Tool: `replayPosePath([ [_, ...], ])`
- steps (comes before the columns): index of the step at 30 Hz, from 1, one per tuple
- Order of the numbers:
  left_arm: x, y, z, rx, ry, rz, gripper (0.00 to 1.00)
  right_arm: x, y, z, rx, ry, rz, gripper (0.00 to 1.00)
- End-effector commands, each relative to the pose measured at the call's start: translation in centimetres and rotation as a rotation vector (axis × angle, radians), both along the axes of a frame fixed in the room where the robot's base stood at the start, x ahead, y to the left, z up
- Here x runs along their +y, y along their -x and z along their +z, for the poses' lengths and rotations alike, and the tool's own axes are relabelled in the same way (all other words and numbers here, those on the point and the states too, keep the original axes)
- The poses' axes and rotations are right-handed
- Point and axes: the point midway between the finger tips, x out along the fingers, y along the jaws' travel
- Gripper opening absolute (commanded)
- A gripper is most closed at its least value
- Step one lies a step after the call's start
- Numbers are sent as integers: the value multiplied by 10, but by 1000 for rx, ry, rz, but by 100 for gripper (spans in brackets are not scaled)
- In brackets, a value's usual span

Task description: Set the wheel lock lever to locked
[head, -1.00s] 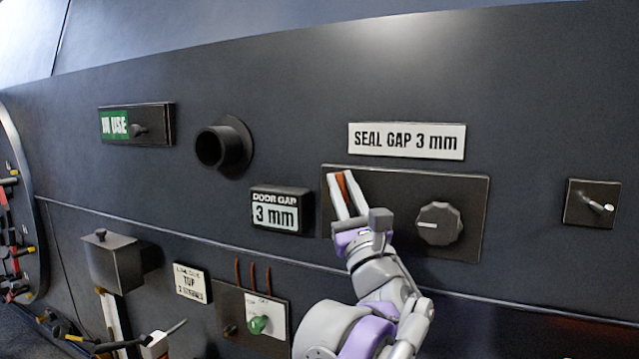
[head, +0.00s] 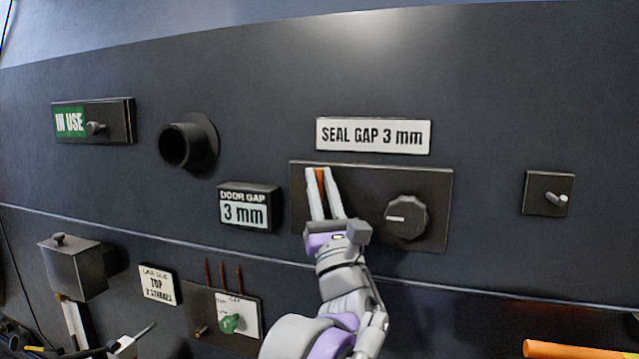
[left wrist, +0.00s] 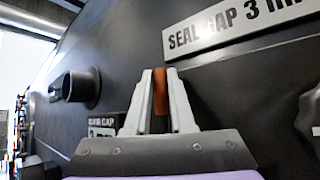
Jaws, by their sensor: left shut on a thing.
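My left gripper (head: 318,172) is at the left part of a dark panel (head: 435,230) below the "SEAL GAP 3 mm" sign. Its pale fingers are shut on a narrow orange-brown lever (head: 320,180). The lever also shows in the left wrist view (left wrist: 160,92), upright between the two fingers (left wrist: 160,72). Its lower end is hidden by my gripper. No label in view reads wheel lock, so I cannot tell whether this is the wheel lock lever. My right gripper is not in view.
A round knob (head: 407,217) sits right of my gripper on the same panel. A small toggle (head: 556,199) is farther right. A door gap display (head: 248,214) and a black pipe stub (head: 185,146) are to the left. An orange bar (head: 578,351) shows at bottom right.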

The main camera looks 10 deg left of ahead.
Motion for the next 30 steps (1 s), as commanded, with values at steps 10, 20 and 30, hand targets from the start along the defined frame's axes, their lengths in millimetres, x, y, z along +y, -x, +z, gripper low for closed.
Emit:
replayPosePath([
  [10,0,0,1,-1,-1,-1,52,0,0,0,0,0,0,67],
  [20,-7,12,-14,1,1,-3,52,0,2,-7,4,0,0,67],
  [30,-32,56,-58,1,0,-4,52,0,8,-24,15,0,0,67],
])
